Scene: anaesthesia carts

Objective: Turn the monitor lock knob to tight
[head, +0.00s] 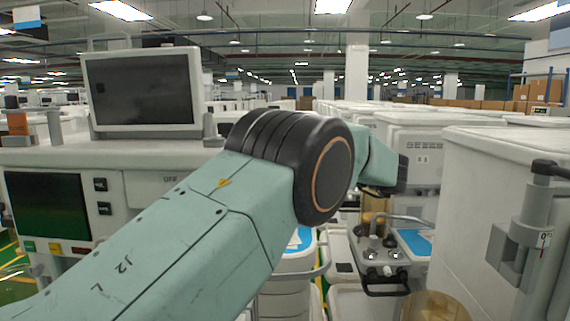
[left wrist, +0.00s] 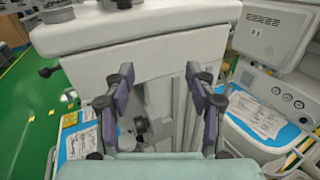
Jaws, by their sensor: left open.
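In the left wrist view my left gripper (left wrist: 162,82) is open, its two purple fingers apart in front of a white cart (left wrist: 150,55). A small dark knob-like part (left wrist: 140,125) shows low between the fingers, apart from them; I cannot tell whether it is the lock knob. In the head view a monitor (head: 140,88) with a dark screen stands at the left. My left arm crosses the middle and hides most of its own gripper. A black handle or knob (head: 549,168) tops a grey clamp (head: 522,232) at the far right. My right gripper is not in view.
A large white cabinet (head: 470,200) stands at the right in the head view. A machine with a blue top and papers (left wrist: 255,115) stands close on the right in the left wrist view.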

